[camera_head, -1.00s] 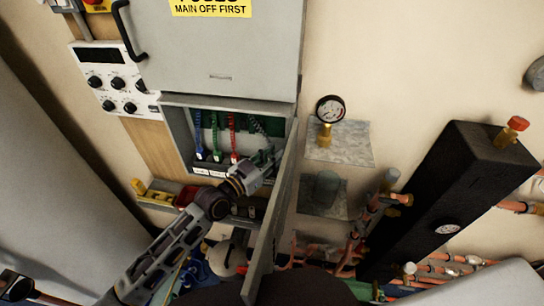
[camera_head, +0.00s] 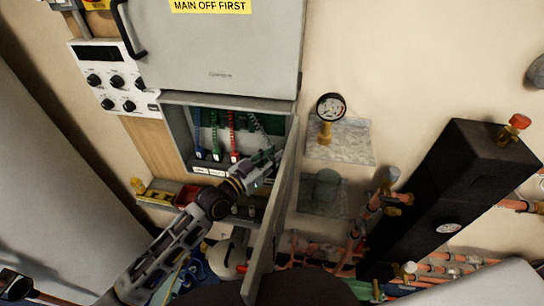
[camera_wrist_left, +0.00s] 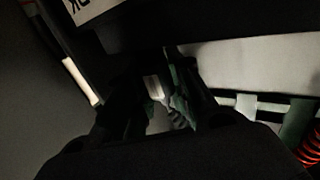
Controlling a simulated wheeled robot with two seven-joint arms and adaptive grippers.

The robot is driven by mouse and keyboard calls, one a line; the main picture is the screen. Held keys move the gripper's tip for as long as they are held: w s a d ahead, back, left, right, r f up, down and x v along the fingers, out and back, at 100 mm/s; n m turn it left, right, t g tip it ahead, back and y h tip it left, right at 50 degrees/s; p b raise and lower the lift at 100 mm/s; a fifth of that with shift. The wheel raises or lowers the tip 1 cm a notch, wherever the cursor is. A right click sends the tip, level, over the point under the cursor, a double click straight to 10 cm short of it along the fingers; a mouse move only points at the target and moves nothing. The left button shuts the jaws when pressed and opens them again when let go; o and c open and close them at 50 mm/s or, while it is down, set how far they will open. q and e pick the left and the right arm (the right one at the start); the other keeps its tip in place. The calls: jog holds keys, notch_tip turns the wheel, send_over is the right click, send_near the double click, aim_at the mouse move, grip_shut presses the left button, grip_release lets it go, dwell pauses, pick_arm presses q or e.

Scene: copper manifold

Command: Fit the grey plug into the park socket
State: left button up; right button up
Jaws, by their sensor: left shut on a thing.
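My left gripper (camera_head: 262,167) reaches into the lower right of the open grey box in the head view. It is shut on the grey plug, which shows only in part as a pale piece (camera_wrist_left: 153,88) between the dark fingers in the left wrist view. A dark coiled cord (camera_head: 258,125) runs down to the gripper. A white label (camera_wrist_left: 90,8) with the letters "RK" shows at the top of the wrist view. The park socket itself cannot be made out; the gripper and shadow cover that area. My right gripper is not in view.
Blue, green and red cords (camera_head: 233,135) hang in the box, left of my gripper. The open box door (camera_head: 270,225) stands close on its right. A shelf (camera_head: 158,198) lies below left. A gauge (camera_head: 330,108) and black manifold block (camera_head: 445,195) are further right.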

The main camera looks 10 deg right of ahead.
pick_arm(q)
jog(key=shift+f+b, duration=0.6)
jog(key=shift+f, duration=0.15)
dwell(0.4)
jog(key=o, duration=1)
jog(key=shift+v, duration=6)
jog(key=shift+s+d, duration=0.1)
